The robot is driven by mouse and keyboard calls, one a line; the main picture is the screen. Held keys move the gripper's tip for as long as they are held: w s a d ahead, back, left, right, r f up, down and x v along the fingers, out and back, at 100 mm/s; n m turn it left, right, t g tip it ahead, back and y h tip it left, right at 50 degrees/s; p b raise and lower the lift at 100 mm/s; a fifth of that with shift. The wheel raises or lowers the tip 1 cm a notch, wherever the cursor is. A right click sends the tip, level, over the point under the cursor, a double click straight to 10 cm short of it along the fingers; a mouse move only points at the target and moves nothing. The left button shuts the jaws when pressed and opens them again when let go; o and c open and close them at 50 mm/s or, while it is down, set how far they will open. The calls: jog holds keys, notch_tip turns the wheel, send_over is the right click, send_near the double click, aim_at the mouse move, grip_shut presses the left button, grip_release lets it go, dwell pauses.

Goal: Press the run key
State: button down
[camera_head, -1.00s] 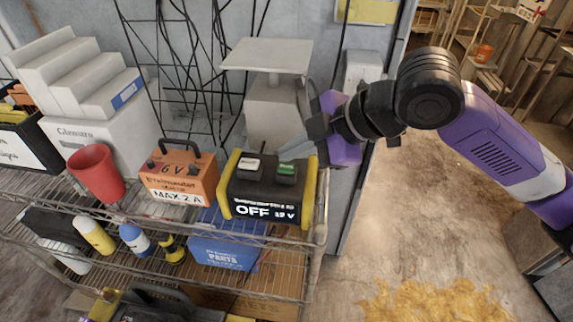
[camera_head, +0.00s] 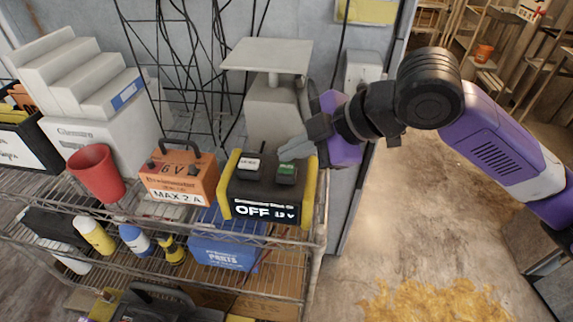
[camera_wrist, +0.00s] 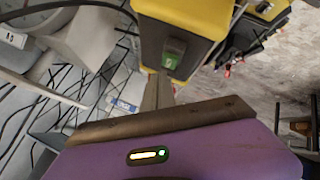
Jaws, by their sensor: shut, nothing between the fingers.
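A black device with yellow side guards (camera_head: 266,212) stands on the shelf; its front display reads OFF beside a number in V. On its sloped top are a white key (camera_head: 249,164) at left and a green key (camera_head: 286,173) at right. Their small print is unreadable in the head view. My gripper (camera_head: 284,152) is shut and empty, its grey fingertips close above and behind the green key. In the wrist view the green key (camera_wrist: 173,53) shows just beyond the fingertips (camera_wrist: 158,80); contact cannot be told.
An orange 6 V box (camera_head: 180,180) stands left of the device, with a red cup (camera_head: 96,172) further left. A grey stand with a flat top (camera_head: 266,56) rises behind the device. The wire shelf (camera_head: 318,232) ends just right of it; open floor lies beyond.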

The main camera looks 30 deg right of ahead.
aim_at(291, 168)
jog(key=shift+f, duration=0.15)
jog(key=shift+f+b, duration=0.3)
jog(key=shift+b, duration=0.15)
jog(key=shift+f+b, duration=0.45)
dwell(0.7)
jog(key=shift+r, duration=0.1)
jog(key=shift+r+p, duration=0.6)
jog(key=shift+r, duration=0.2)
jog(key=shift+r, duration=0.1)
jog(key=shift+r+p, duration=1.8)
jog(key=shift+r, duration=0.65)
